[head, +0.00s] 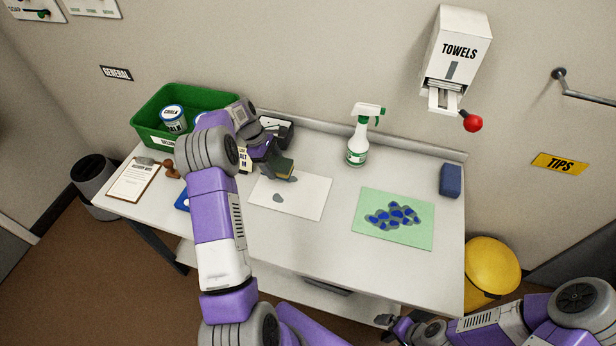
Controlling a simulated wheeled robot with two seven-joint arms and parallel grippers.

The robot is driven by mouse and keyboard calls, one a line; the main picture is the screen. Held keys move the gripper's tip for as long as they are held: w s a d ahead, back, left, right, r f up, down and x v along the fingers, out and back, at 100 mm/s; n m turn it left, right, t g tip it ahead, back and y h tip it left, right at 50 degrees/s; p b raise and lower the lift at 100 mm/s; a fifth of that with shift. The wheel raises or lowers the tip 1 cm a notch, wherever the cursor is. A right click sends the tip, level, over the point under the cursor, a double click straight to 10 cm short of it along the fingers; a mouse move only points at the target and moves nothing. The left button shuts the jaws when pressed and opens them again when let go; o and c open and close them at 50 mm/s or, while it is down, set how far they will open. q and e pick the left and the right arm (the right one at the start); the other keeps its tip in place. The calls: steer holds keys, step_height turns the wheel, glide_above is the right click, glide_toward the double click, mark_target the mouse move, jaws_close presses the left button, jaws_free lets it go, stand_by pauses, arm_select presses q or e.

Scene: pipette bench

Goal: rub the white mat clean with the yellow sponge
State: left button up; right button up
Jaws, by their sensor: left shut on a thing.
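The white mat (305,204) lies flat on the bench, with a grey stain near its lower left and another grey patch near its upper edge beside the sponge. My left gripper (272,161) is shut on the yellow sponge (285,166), which looks dark olive here. It holds the sponge at the mat's upper left edge; I cannot tell whether the sponge touches the mat. My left arm hides part of the bench left of the mat. My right gripper (390,323) is low at the bench's front edge, away from the mat, its jaws too small to read.
A green mat (375,236) with blue-grey stains lies to the right. A spray bottle (358,140) stands behind, and a blue block (451,181) sits at the right edge. A green bin (150,112), a clipboard (132,184) and a stamp (170,168) are on the left.

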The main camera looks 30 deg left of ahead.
arm_select(q)
steer(key=shift+r+p, duration=1.55)
steer(key=shift+r, duration=0.65)
steer(key=s+d+m+g+y, duration=0.2)
steer(key=s+d+m+g, duration=0.1)
steer(key=d+m, duration=0.7)
steer(key=s+d+m+g+y, duration=0.2)
steer(key=s+d+m, duration=0.2)
steer(key=d+m, duration=0.7)
steer(key=d, duration=0.6)
steer(key=shift+s+d+f+g, duration=0.15)
steer(key=shift+d+f+g, duration=0.15)
steer(key=shift+d+g, duration=0.1)
